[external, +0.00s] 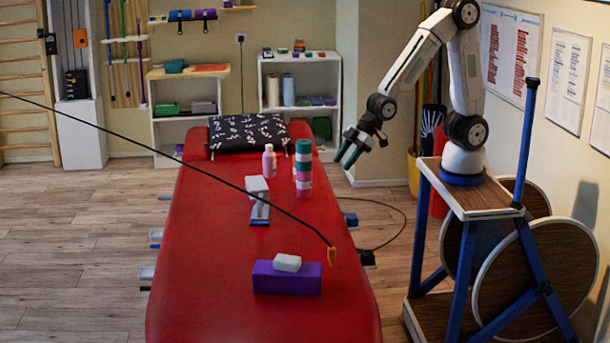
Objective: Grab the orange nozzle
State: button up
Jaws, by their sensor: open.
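The orange nozzle (331,256) is small and sits at the lower end of a thin black line (180,160) that runs in from the left edge. It appears over the front right part of the red treatment table (210,290), just right of the purple block; I cannot tell whether it touches the table. My gripper (345,160) is open and empty, with dark green fingers pointing down and left. It is beyond the nozzle and higher, near the table's far right edge.
On the table are a purple block (287,281) with a white piece (287,263) on top, a stack of coloured rolls (304,170), a pink bottle (269,162), a white box (256,186), a blue-grey item (260,212) and a patterned pillow (247,133).

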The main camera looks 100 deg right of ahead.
jog(key=w+a+f+n+t+y, duration=0.2)
jog(key=w+a+f, duration=0.2)
jog(key=a+f, duration=0.5)
jog(key=n+y, duration=0.2)
jog(key=y, duration=0.2)
send_near(332, 260)
jog(key=shift+w+a+f+t, duration=0.1)
jog(key=shift+w+f+t, duration=0.3)
jog(key=shift+w, duration=0.1)
jog(key=shift+y, duration=0.3)
jog(key=x, duration=0.7)
jog(key=shift+w+a, duration=0.15)
jog(key=shift+w, duration=0.2)
jog(key=shift+c, duration=0.3)
grip_shut()
